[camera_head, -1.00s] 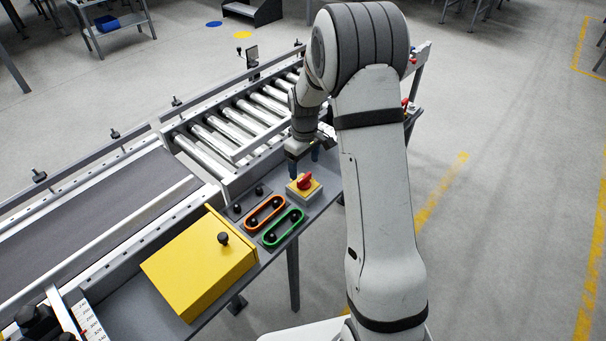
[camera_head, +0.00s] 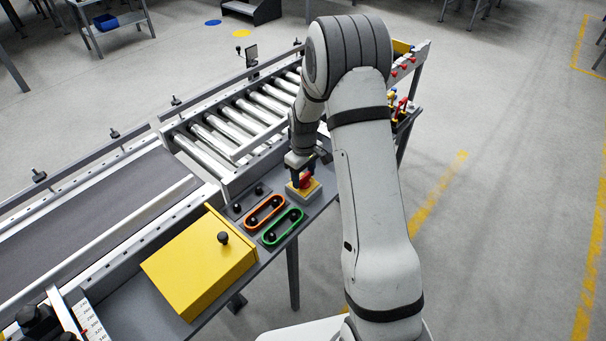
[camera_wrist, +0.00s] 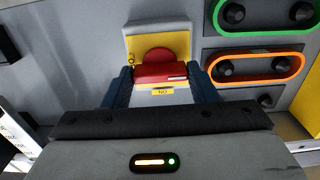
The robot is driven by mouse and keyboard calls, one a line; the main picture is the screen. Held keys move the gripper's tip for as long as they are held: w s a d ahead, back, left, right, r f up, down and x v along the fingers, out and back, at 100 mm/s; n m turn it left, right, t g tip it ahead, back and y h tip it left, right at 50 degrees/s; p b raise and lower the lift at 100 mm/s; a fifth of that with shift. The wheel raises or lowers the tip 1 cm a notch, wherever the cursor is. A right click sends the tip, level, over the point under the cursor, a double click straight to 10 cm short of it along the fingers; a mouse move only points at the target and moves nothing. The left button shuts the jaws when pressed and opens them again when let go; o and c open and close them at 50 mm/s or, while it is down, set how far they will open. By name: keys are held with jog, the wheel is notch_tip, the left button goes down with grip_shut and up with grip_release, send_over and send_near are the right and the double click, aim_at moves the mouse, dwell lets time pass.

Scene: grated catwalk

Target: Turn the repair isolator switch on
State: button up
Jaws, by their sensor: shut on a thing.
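The repair isolator switch is a red rotary handle (camera_head: 306,181) on a yellow plate (camera_head: 311,192) atop a grey box, on the panel beside the conveyor. In the wrist view the red handle (camera_wrist: 160,73) lies crosswise between my two dark blue fingers, with a white mark at its right end. A small yellow label (camera_wrist: 163,92) reading "NO" sits below it; other lettering there is hidden. My gripper (camera_head: 301,178) points down over the switch and is shut on the handle; it also shows in the wrist view (camera_wrist: 163,80).
Orange-rimmed (camera_head: 264,213) and green-rimmed (camera_head: 283,226) slots with black knobs lie close beside the switch. A yellow box (camera_head: 198,262) with a black knob stands nearer. Conveyor rollers (camera_head: 236,120) run behind. Small red and yellow parts (camera_head: 400,108) sit at the panel's far end.

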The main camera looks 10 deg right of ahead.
jog(key=c, duration=0.4)
jog(key=shift+m, duration=0.4)
jog(key=m+b, duration=0.1)
jog(key=m, duration=0.1)
jog(key=shift+f+m+b, duration=0.1)
jog(key=shift+m+b, duration=0.3)
jog(key=m+b, duration=0.1)
jog(key=m, duration=0.3)
jog(key=shift+m, duration=0.3)
jog(key=m+b, duration=0.1)
jog(key=m, duration=0.4)
jog(key=shift+b, duration=0.4)
jog(key=m, duration=0.4)
jog(key=shift+b, duration=0.35)
jog(key=shift+m, duration=0.5)
